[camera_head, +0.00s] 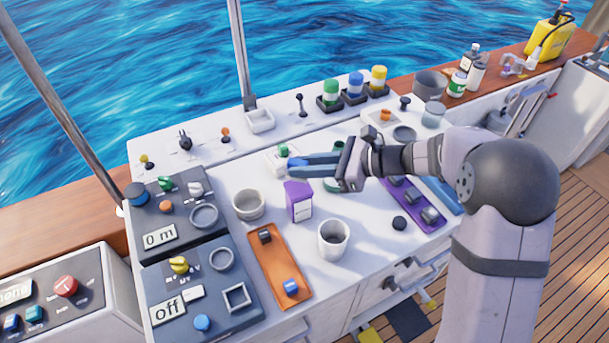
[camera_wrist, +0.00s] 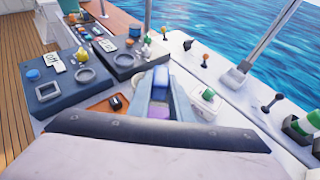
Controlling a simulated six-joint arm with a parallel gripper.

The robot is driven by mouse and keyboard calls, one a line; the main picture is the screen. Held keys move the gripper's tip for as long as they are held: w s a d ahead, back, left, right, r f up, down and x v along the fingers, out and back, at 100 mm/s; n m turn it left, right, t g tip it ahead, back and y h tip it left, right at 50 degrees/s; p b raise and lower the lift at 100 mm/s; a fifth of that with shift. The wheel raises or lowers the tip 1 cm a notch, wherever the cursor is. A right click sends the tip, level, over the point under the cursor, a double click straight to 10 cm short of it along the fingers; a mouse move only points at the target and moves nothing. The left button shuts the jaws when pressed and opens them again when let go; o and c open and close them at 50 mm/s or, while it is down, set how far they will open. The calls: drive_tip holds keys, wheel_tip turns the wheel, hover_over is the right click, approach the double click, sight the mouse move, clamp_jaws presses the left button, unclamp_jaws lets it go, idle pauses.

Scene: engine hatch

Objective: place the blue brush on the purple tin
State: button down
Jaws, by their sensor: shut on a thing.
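The purple tin (camera_head: 299,201), a box shape with a white label, stands on the white console top in the head view. My gripper (camera_head: 302,166) reaches in from the right, just above and behind the tin in that picture. It is shut on the blue brush (camera_head: 293,162), mostly hidden by the fingers. In the wrist view the blue brush (camera_wrist: 161,80) shows between the fingertips (camera_wrist: 160,92). A purple patch of the tin (camera_wrist: 158,109) shows between the fingers. I cannot tell whether brush and tin touch.
A white cup (camera_head: 333,240) and a round grey bowl (camera_head: 248,205) stand near the tin. An orange tray (camera_head: 279,268) lies in front. A white box with a green knob (camera_head: 283,152) is close behind the fingers. Control panels (camera_head: 185,215) lie left.

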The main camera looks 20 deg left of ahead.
sight(305, 178)
wheel_tip(305, 178, down, 4)
drive_tip(key=shift+r+p, duration=0.2)
drive_tip(key=shift+p, duration=0.45)
drive_tip(key=shift+f, duration=0.2)
drive_tip(key=shift+f, duration=0.2)
drive_tip(key=c, duration=1.6)
unclamp_jaws()
drive_tip(key=shift+r, duration=0.15)
drive_tip(key=shift+r, duration=0.1)
drive_tip(key=shift+d, duration=0.35)
drive_tip(key=b+v, duration=0.4)
drive_tip(key=v, duration=0.7)
drive_tip(key=shift+d+r, duration=0.1)
drive_tip(key=shift+d, duration=0.05)
